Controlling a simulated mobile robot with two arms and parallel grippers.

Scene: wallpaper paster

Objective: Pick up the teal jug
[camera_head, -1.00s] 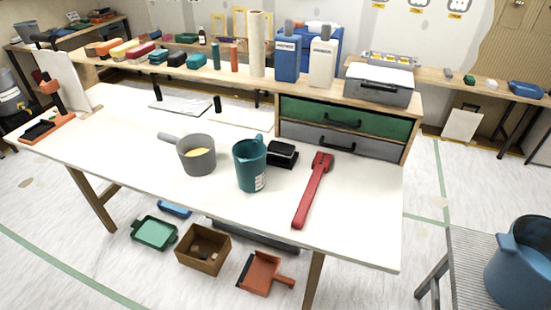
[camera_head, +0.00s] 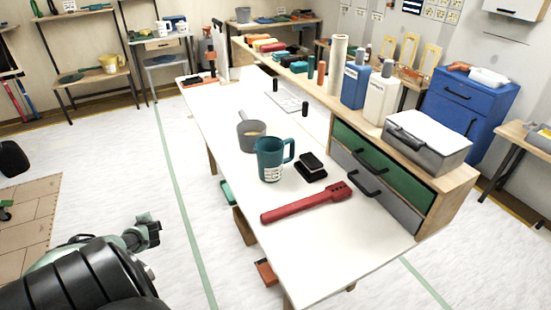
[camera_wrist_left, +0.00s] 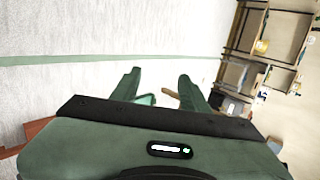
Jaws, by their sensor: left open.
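The teal jug (camera_head: 269,165) stands upright on the white table (camera_head: 205,118) in the head view. Its handle points to the right and a white label is on its front. My left gripper (camera_wrist_left: 158,86) shows in the left wrist view with its two green fingers apart and nothing between them. In the head view my left arm is at the lower left, off to the side of the table and well apart from the jug. The jug is not clearly visible in the left wrist view. My right gripper is not in view.
A grey saucepan (camera_head: 250,136) stands just behind the jug. A black block (camera_head: 311,168) lies to its right and a red wrench-like tool (camera_head: 305,203) in front. A drawer unit (camera_head: 380,170) borders the table's right side. Floor left of the table is open.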

